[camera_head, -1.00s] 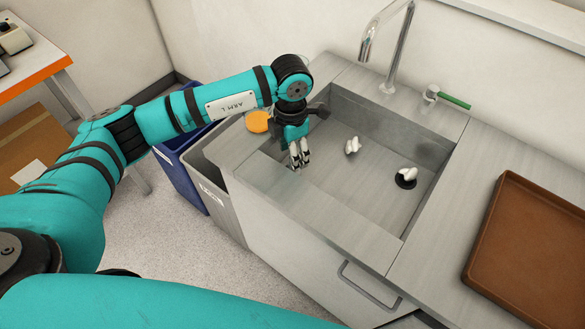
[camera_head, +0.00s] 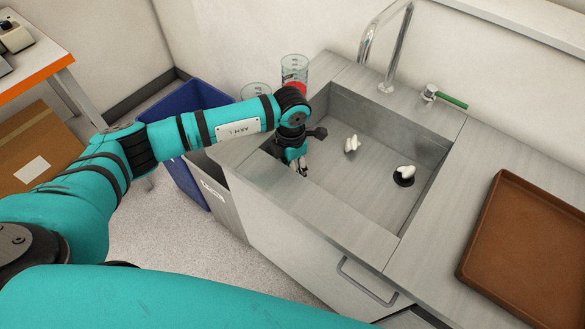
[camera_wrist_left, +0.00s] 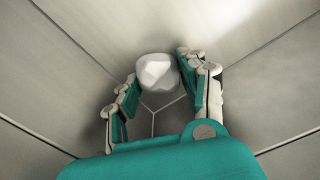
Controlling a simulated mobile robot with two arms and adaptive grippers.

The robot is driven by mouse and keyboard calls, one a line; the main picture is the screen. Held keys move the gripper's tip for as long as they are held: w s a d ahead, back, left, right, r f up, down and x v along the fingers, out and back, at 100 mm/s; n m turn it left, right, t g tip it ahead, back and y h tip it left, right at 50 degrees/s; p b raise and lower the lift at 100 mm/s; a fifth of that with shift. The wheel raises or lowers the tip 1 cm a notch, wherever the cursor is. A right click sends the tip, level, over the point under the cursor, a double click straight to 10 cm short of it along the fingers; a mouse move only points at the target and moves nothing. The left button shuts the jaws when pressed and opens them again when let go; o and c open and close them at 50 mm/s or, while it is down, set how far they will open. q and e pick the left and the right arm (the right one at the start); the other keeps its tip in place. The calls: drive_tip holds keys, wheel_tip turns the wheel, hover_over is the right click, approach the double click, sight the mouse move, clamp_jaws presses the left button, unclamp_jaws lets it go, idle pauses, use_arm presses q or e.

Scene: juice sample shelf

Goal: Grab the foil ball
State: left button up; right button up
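A pale, faceted ball (camera_wrist_left: 157,72), the foil ball by its look, lies low in a corner of the sink (camera_head: 330,185) in the left wrist view. My left gripper (camera_wrist_left: 156,68) has its fingers apart, one on each side of the ball near the fingertips. I cannot tell whether they touch it. In the head view my left gripper (camera_head: 300,166) points down inside the sink's left end, and the ball is hidden there. My right gripper is not in view.
Two white crumpled lumps lie in the sink, one mid-floor (camera_head: 352,144) and one at the drain (camera_head: 404,175). A faucet (camera_head: 392,50) and green-handled tap (camera_head: 450,100) stand behind. Beakers (camera_head: 294,68) stand at the back left. A brown tray (camera_head: 530,250) lies on the right counter.

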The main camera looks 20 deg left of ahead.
use_arm(q)
drive_tip(key=shift+c, duration=1.3)
drive_tip(key=shift+r, duration=0.15)
